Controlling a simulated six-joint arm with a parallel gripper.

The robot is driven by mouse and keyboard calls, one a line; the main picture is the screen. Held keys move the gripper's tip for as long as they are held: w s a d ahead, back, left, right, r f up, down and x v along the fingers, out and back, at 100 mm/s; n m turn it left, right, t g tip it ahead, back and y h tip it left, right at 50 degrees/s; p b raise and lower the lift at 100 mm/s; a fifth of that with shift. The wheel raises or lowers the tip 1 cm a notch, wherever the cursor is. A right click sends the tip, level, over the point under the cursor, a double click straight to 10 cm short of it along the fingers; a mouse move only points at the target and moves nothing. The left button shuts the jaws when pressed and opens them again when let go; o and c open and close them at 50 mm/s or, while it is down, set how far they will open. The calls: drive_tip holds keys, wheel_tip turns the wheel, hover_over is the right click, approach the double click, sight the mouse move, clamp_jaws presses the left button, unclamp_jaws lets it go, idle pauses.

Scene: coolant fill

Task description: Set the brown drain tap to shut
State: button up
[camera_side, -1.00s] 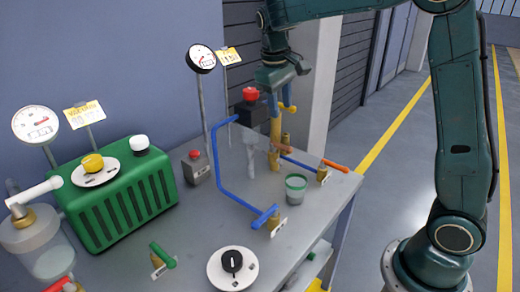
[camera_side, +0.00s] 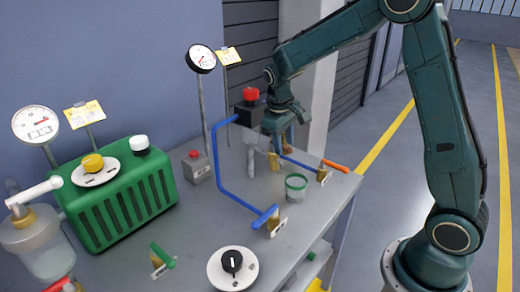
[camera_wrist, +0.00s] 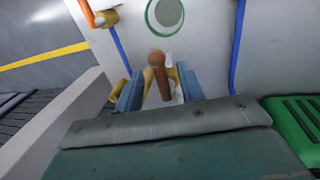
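The brown drain tap's handle (camera_wrist: 160,78) shows in the wrist view, between the fingers of my gripper (camera_wrist: 150,82). The handle points towards the camera, with a rounded end. The fingers stand apart, one on each side of it. I see a gap on the left; the right finger is closer, and I cannot tell whether it touches. In the side view, my gripper (camera_side: 281,152) is low at the far end of the bench, by the blue pipe and black red-topped unit. The tap is largely hidden behind my gripper there.
A green-rimmed cup (camera_side: 296,187) stands close to my gripper. Taps with orange (camera_side: 335,166), blue (camera_side: 265,216) and green (camera_side: 162,254) handles line the bench. A blue pipe (camera_side: 216,165) rises near my gripper. A selector dial (camera_side: 232,264) is at the front.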

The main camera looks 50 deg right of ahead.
drive_tip(key=shift+f, duration=0.2)
clamp_jaws()
drive_tip(key=shift+m, duration=0.3)
drive_tip(key=a+m, duration=0.1)
drive_tip(key=m, duration=0.2)
drive_tip(key=w+a+m+g, duration=0.1)
drive_tip(key=m, duration=0.3)
drive_tip(key=w+a+m+y, duration=0.1)
drive_tip(key=m, duration=0.3)
drive_tip(key=shift+w+r+g, duration=0.1)
drive_tip(key=shift+w+g, duration=0.1)
drive_tip(key=shift+g, duration=0.2)
drive_tip(key=shift+m, duration=0.3)
